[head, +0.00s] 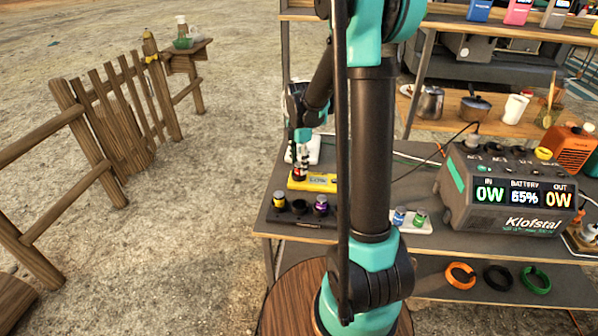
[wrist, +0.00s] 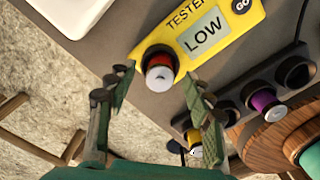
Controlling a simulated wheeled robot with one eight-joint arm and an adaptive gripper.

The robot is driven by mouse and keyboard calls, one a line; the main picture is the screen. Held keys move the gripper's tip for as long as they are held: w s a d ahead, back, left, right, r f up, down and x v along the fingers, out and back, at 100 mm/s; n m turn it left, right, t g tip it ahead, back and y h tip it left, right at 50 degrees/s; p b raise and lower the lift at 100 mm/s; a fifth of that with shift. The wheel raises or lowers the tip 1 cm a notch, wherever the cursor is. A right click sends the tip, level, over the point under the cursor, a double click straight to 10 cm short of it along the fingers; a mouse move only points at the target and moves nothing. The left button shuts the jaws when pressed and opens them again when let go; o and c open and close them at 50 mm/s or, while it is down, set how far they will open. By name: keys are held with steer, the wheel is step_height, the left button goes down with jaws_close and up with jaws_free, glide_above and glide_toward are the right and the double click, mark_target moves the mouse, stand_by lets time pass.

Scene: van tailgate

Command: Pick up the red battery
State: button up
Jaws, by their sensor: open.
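The red battery (wrist: 160,76) stands in the round socket of the yellow tester (wrist: 246,18), whose screen reads LOW. In the head view the red battery (head: 299,174) shows small at the left end of the tester (head: 322,183), just below my gripper (head: 302,157). In the wrist view the open fingers of my gripper (wrist: 157,82) lie on either side of the battery, apart from it. Whether the fingertips are down at the battery's height I cannot tell. Part of the tester is hidden behind my arm in the head view.
A black holder (head: 287,217) with a yellow battery (head: 279,199) and a purple battery (head: 321,205) stands in front of the tester. A pale holder (head: 425,229) carries blue and green batteries. A power station (head: 512,190) stands at right. A white object (head: 312,150) lies behind the tester.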

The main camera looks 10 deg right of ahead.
steer(key=shift+f, duration=0.7)
steer(key=shift+c, duration=0.2)
jaws_close()
steer(key=shift+r, duration=0.1)
